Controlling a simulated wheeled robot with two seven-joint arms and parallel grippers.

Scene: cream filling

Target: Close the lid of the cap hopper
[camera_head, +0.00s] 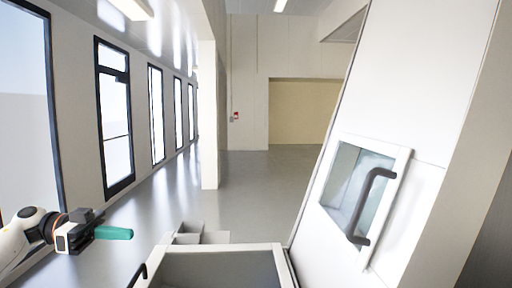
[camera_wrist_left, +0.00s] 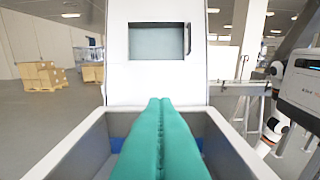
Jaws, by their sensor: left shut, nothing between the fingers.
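The cap hopper (camera_head: 218,250) is a light grey open-topped box at the bottom middle of the head view, cut off by the lower edge. A dark handle (camera_head: 138,275) shows at its left side. In the left wrist view its wall (camera_wrist_left: 72,150) flanks my fingers, with blue inside. A white upright panel (camera_head: 425,75) with a window and dark handle stands right of the hopper; I cannot tell whether it is the lid. My left gripper (camera_head: 128,233), with green fingers, is shut and empty, left of the hopper and pointing toward it. My right gripper is out of view.
Small grey boxes (camera_head: 203,234) stand just behind the hopper. A row of windows (camera_head: 114,120) lines the left wall, with open floor between. In the left wrist view, cartons on pallets (camera_wrist_left: 43,77) stand far left and a metal table (camera_wrist_left: 240,88) stands right of the panel.

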